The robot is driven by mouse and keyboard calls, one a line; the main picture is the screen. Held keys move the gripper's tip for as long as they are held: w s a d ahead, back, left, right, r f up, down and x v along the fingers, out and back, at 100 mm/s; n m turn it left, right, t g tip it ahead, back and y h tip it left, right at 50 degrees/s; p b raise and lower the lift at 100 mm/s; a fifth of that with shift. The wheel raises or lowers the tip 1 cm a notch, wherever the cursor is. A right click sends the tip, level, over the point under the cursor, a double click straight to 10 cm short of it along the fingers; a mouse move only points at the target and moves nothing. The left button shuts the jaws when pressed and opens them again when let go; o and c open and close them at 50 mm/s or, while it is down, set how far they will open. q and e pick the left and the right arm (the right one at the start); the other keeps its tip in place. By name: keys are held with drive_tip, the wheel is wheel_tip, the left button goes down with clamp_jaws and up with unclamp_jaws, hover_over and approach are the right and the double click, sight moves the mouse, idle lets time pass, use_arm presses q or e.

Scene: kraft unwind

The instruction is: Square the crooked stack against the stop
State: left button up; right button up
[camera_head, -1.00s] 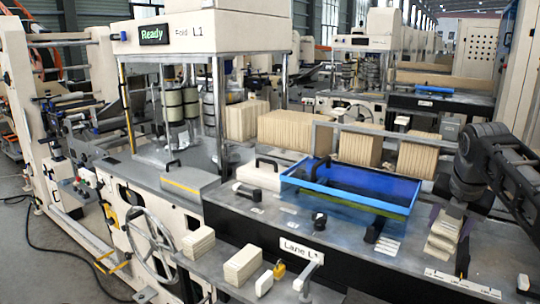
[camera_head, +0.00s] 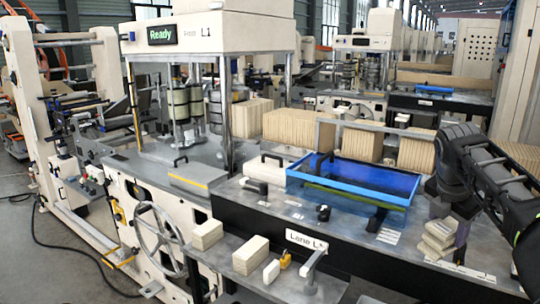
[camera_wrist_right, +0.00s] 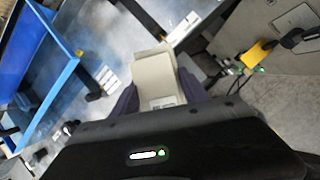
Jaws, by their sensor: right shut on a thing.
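The crooked stack (camera_head: 437,236) is a pile of pale cream packs on the grey table at the right, its layers visibly offset. It also shows in the wrist view (camera_wrist_right: 156,82), between the two dark purple fingers. My right gripper (camera_head: 455,222) comes down over it from the right. In the wrist view my right gripper (camera_wrist_right: 157,94) is shut on the stack, one finger on each side. The stack's lower layers are partly hidden by the gripper. I cannot clearly tell which part is the stop. My left gripper is not in view.
A blue-rimmed tray (camera_head: 402,202) stands left of and behind the stack. A small black knob (camera_head: 323,213) and white label strips (camera_head: 387,236) lie nearby. A white marked strip (camera_head: 460,269) lies before the stack.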

sight(430, 253)
drive_tip(key=f+m+g, duration=0.1)
drive_tip(key=f+m, duration=0.1)
drive_tip(key=a+f+m, duration=0.1)
drive_tip(key=f+m, duration=0.1)
drive_tip(key=f, duration=0.1)
drive_tip(key=a+f+m+g+h, duration=0.1)
drive_tip(key=f+m, duration=0.2)
drive_tip(key=shift+s+a+f+g, duration=0.15)
drive_tip(key=shift+s+f+g, duration=0.05)
drive_tip(key=shift+s+g, duration=0.1)
drive_tip(key=s+a+f+m, duration=0.2)
drive_tip(key=s+a+f, duration=0.2)
drive_tip(key=a+f, duration=0.5)
drive_tip(key=s+a+f+m+g, duration=0.1)
drive_tip(key=s+a+f, duration=0.3)
drive_tip(key=a+f, duration=0.5)
drive_tip(key=a+m, duration=0.1)
drive_tip(key=a, duration=0.2)
drive_tip(key=shift+a+f+g, duration=0.15)
drive_tip(key=shift+f+g, duration=0.1)
drive_tip(key=shift+g, duration=0.05)
drive_tip(key=m+g, duration=0.1)
drive_tip(key=m, duration=0.1)
drive_tip(key=m+y, duration=0.1)
drive_tip(key=m, duration=0.2)
drive_tip(key=shift+g, duration=0.4)
